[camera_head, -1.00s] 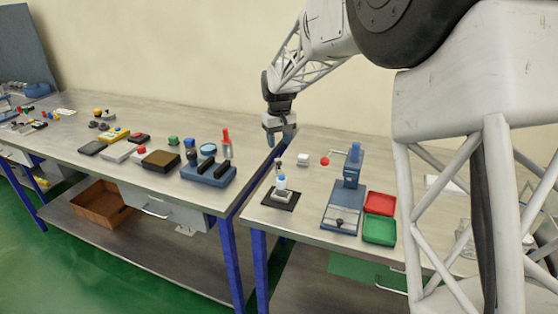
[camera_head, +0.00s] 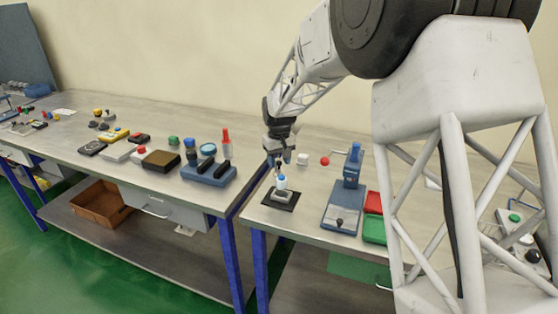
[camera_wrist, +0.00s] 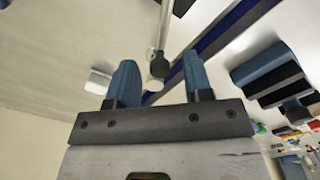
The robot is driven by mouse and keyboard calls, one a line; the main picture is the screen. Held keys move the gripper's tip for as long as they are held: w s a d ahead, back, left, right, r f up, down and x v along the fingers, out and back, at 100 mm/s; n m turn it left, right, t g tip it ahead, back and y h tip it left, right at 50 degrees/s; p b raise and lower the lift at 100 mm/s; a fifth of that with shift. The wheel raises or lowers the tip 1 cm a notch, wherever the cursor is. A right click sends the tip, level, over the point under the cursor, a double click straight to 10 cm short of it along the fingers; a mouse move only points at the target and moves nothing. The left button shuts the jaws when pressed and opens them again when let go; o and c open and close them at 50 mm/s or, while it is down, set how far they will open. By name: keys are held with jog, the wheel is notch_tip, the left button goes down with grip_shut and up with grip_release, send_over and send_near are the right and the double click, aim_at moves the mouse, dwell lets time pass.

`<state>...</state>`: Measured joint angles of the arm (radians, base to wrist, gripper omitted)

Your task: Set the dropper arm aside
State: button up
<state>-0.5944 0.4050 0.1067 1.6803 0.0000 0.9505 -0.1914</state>
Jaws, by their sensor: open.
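The dropper arm (camera_wrist: 160,50) shows in the wrist view as a thin grey rod with a dark knob and a pale tip. Its knob end lies between the blue fingers of my gripper (camera_wrist: 160,82), with gaps on both sides. There the dropper arm is small and partly hidden by the fingers. I cannot tell whether any finger touches it.
A white block (camera_head: 303,159) and a red ball (camera_head: 325,161) stand to the right of the gripper. A blue press (camera_head: 341,212) and red (camera_head: 373,203) and green (camera_head: 374,229) trays are further right. A blue tool holder (camera_head: 208,176) is on the left table, across a gap.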

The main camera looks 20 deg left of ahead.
grip_shut()
dwell(0.3)
jog(key=shift+d+n, duration=0.15)
jog(key=shift+n, duration=0.15)
jog(key=w+d+n, duration=0.1)
jog(key=n, duration=0.2)
jog(key=w+n, duration=0.1)
jog(key=n, duration=0.3)
jog(key=w+d+n, duration=0.1)
jog(key=w+n, duration=0.1)
jog(key=n, duration=0.1)
jog(key=shift+w+d+n, duration=0.1)
jog(key=shift+d+n, duration=0.2)
jog(key=shift+n, duration=0.1)
dwell(0.3)
grip_release()
